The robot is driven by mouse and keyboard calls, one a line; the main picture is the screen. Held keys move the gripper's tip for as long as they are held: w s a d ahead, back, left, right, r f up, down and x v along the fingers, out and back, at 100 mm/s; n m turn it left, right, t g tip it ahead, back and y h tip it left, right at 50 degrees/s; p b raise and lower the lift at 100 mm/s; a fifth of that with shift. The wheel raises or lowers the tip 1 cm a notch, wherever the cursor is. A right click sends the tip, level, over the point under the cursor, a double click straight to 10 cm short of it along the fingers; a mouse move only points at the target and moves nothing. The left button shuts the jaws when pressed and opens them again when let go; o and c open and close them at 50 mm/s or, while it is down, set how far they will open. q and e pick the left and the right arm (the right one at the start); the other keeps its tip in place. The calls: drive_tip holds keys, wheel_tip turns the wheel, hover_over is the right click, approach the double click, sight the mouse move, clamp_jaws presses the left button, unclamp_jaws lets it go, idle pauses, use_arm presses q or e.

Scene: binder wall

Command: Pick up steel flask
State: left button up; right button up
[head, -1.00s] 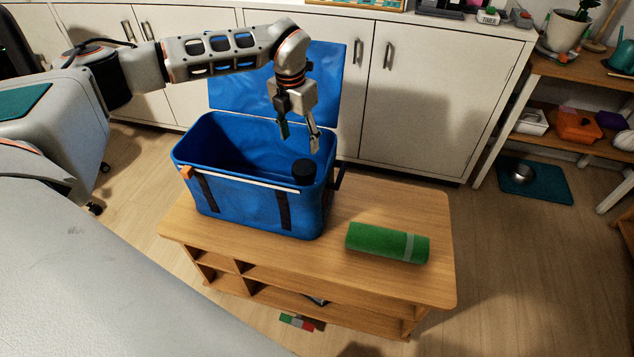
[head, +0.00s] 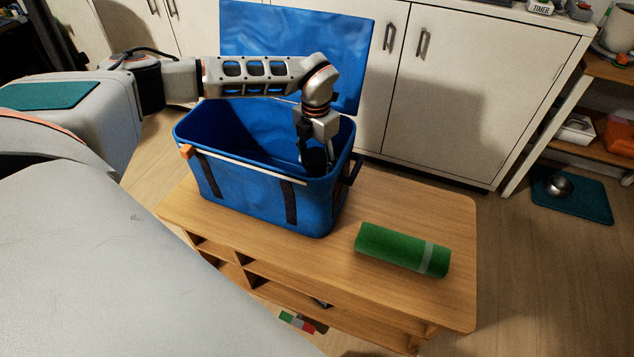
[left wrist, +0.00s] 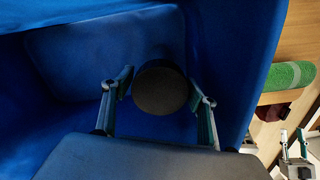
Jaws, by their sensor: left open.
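The steel flask shows only as a round black cap (left wrist: 160,87) in the left wrist view, upright inside the blue cooler box (head: 245,195). Its body is hidden below the cap. My left gripper (head: 316,165) reaches down into the right end of the box. In the left wrist view its two fingers (left wrist: 160,88) are open, one on each side of the cap. I cannot tell whether they touch it. In the head view the gripper and the box wall largely hide the flask.
The box stands on a wooden bench (head: 300,255), its blue lid (head: 290,40) raised behind. A rolled green mat (head: 402,250) lies on the bench to the right. White cabinets (head: 470,100) stand behind. The box walls are close around my gripper.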

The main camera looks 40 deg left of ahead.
use_arm(q)
wheel_tip(320, 180, down, 4)
drive_tip(key=shift+r+b, duration=0.1)
drive_tip(key=shift+b, duration=0.2)
drive_tip(key=shift+r, duration=0.15)
drive_tip(key=c, duration=1.6)
clamp_jaws()
drive_tip(key=shift+r, duration=0.1)
